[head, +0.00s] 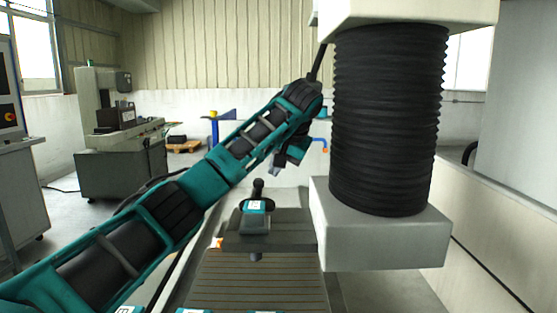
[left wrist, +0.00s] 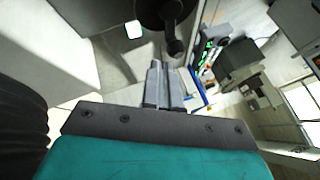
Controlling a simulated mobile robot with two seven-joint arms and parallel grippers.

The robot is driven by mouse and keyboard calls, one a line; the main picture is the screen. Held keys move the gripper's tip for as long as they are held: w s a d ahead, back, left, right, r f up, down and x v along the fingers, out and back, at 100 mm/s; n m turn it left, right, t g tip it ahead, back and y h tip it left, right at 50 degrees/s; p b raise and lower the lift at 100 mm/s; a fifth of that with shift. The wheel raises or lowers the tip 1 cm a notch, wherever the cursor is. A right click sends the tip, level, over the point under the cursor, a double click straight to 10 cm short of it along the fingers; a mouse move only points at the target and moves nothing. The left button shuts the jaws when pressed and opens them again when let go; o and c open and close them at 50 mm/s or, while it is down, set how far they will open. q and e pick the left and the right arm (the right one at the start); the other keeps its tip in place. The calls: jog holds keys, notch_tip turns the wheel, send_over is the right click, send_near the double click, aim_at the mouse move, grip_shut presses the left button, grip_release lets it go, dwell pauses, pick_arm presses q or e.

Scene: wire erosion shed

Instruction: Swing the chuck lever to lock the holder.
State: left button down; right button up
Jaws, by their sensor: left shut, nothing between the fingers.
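The chuck lever, a black handle with a rounded end (head: 258,188), stands upright behind a dark block with a teal and white label (head: 254,222) in the head view. I cannot tell whether that block is the holder. In the left wrist view the black handle (left wrist: 175,46) reaches down from a round black body at the top. My left gripper (head: 276,170) is above and to the right of the handle in the head view. Its fingers (left wrist: 164,66) are shut with nothing between them, and their tips show just below the handle's end, apparently apart from it.
A slatted table (head: 255,280) lies in front. A light grey machine head with a black bellows (head: 388,120) stands close on the right, beside my left arm. A grey cabinet machine (head: 120,165) stands at the back left. Labelled pieces show at the bottom edge.

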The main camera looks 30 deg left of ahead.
aim_at(256, 197)
pick_arm(q)
jog(key=x, duration=0.5)
jog(key=shift+w+a+f, duration=0.15)
jog(key=shift+f, duration=0.1)
jog(key=shift+a, duration=0.1)
dwell(0.5)
